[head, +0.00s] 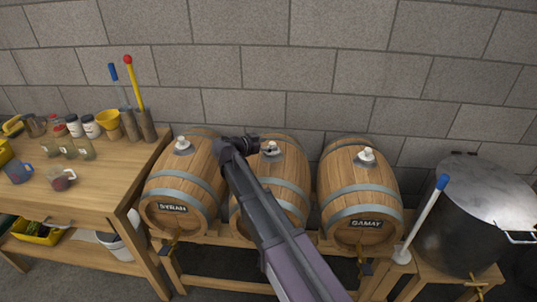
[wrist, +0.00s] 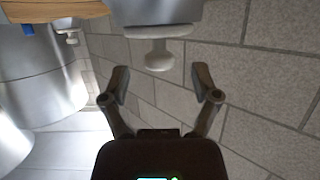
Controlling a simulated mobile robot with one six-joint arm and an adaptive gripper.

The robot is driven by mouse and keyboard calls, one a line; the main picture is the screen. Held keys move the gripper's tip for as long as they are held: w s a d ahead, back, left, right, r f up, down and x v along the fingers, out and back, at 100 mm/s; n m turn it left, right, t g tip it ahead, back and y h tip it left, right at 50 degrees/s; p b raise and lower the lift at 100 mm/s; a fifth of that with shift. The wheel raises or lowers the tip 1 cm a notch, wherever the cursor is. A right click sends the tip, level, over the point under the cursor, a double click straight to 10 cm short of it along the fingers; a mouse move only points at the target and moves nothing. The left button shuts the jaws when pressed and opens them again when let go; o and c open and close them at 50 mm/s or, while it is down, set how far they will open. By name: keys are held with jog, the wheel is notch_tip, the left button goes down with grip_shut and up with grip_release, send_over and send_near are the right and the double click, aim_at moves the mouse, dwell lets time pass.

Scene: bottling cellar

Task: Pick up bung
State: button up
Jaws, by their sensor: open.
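Three wooden barrels stand in a row in the head view, each with a pale bung on top: the left bung (head: 182,144), the middle bung (head: 270,148) and the right bung (head: 367,155). My gripper (head: 254,142) is at the top of the middle barrel (head: 285,180), close to its bung. In the wrist view my gripper (wrist: 161,78) is open. A pale bung (wrist: 158,55) with a wide flange and rounded knob appears between and just beyond the fingertips, with gaps on both sides. My arm hides part of the middle barrel.
The left barrel (head: 180,185) is marked SYRAH and the right barrel (head: 358,195) GAMAY. A wooden bench (head: 100,170) with cups and jars is left. A steel pot (head: 470,215) and a blue-topped white rod (head: 425,220) are right. A block wall (head: 340,60) stands close behind.

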jog(key=shift+x, duration=1.15)
grip_shut()
